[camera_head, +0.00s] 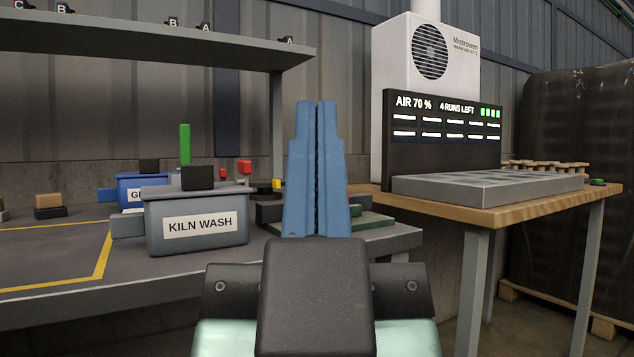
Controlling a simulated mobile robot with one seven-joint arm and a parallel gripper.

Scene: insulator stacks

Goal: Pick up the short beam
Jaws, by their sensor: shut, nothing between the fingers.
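My gripper (317,106) points away from me in the middle of the head view. Its two blue fingers lie together, shut, with nothing between them. I cannot pick out a short beam with certainty. Dark and green low pieces (372,221) on the grey bench (180,288) are partly hidden behind the fingers. Several tan pieces (545,166) lie at the back of the wooden-topped table (470,212) on the right, too small to identify.
A grey KILN WASH bin (197,225) and a blue bin (129,193) stand on the bench, left of my gripper. A yellow outline (100,262) marks a clear area. A shelf (140,39) overhangs the bench. The right table carries a grey tray (402,187) and a display panel (440,150).

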